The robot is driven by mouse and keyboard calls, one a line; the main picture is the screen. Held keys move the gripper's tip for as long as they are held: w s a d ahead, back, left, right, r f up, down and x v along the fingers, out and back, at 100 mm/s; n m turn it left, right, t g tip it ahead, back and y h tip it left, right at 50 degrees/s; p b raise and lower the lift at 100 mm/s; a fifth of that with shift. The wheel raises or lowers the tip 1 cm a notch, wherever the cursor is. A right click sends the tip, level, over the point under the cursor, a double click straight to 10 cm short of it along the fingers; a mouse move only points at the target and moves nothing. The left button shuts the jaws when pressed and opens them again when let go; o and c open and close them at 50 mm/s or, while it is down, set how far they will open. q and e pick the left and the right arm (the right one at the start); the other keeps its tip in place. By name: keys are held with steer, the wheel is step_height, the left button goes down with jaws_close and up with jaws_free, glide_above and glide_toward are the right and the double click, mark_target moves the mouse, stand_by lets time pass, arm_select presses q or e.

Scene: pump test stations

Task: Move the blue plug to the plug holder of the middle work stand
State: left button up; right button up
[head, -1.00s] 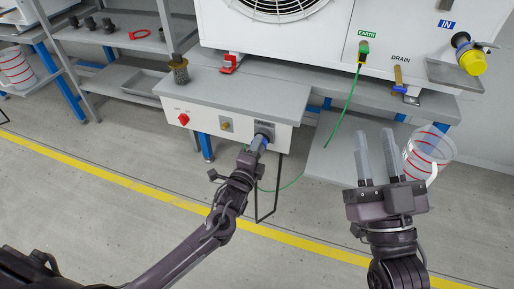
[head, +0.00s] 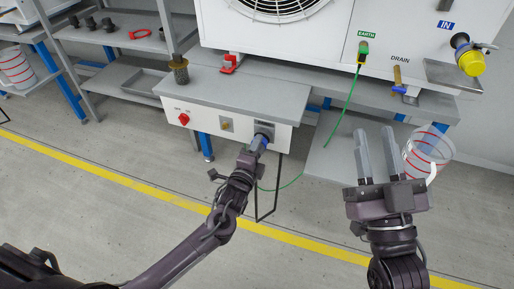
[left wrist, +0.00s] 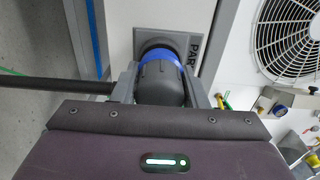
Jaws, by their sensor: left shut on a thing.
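The blue plug (left wrist: 164,80), dark grey with a blue ring, sits at a grey square holder (left wrist: 182,42) on the white panel, in the left wrist view. The holder's label is partly hidden and begins with "PAR". My left gripper (left wrist: 167,88) is shut on the plug, with one finger on each side. In the head view my left gripper (head: 254,150) is at the right part of the white front panel (head: 210,123) under the middle bench, and the plug is mostly hidden.
The panel also carries a red switch (head: 184,119). A green cable (head: 341,103) hangs from the earth point of the white fan unit (head: 330,40). A clear bucket (head: 427,150) stands behind my right gripper. A lower grey shelf (head: 335,160) lies between the arms.

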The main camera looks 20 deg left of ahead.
arm_select(q)
steer(key=shift+r, duration=0.1)
stand_by(0.3)
steer(key=shift+p, duration=0.35)
steer(key=shift+w, duration=0.65)
steer(key=o, duration=1.4)
steer(key=shift+s, duration=0.15)
steer(key=s+p, duration=0.1)
steer(key=s, duration=0.6)
steer(key=shift+s+a+p, duration=0.1)
steer(key=shift+s+p, duration=0.2)
steer(key=shift+p, duration=0.1)
